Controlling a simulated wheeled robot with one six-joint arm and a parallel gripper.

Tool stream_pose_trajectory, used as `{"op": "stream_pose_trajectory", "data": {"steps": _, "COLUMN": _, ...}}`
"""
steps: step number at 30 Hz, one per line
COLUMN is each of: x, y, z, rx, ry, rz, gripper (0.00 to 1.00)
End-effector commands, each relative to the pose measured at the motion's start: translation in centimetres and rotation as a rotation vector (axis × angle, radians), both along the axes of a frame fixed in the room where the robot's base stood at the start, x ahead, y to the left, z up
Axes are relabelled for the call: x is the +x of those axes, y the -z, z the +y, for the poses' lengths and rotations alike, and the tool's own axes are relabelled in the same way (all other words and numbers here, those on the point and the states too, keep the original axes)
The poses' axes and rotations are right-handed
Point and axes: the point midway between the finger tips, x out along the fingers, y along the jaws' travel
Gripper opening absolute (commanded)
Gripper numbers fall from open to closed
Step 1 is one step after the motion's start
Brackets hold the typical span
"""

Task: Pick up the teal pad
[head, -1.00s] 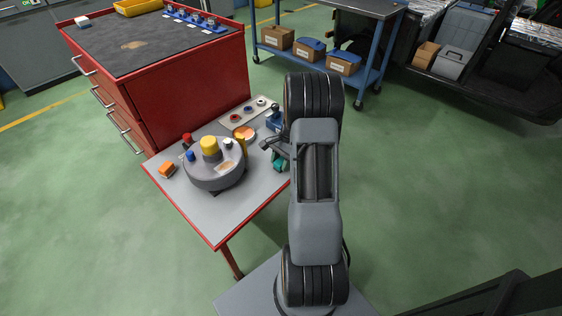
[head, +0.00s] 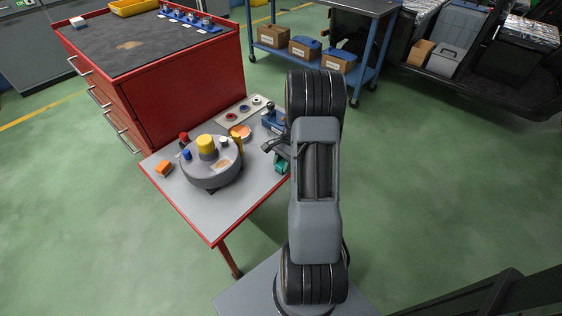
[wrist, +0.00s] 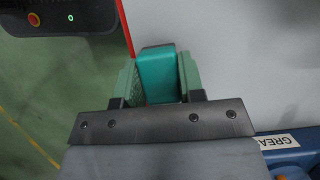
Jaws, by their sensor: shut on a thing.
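The teal pad (wrist: 158,72) sits between the two green-lined fingers of my gripper (wrist: 159,85) in the wrist view. My gripper is shut on it, with one finger on each side. In the head view the teal pad (head: 282,166) shows at the right edge of the small table (head: 213,222), partly hidden by my gripper and arm. Whether the pad touches the tabletop or hangs just above it cannot be told.
A round grey turntable (head: 212,173) with coloured pegs stands mid-table. An orange block (head: 164,168) lies to its left. A blue grease container (head: 272,121) and a tray of rings (head: 232,113) are at the back. A red tool cabinet (head: 190,85) stands behind.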

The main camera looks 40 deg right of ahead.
Motion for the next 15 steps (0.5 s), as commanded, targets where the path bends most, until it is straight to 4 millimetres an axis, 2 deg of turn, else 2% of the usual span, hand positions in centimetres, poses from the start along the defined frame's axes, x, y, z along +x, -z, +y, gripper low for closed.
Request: {"op": "stream_pose_trajectory", "data": {"steps": 15, "x": -0.72, "y": -0.01, "z": -0.13, "rx": -0.001, "ry": -0.004, "rz": -0.001, "gripper": 0.13}}
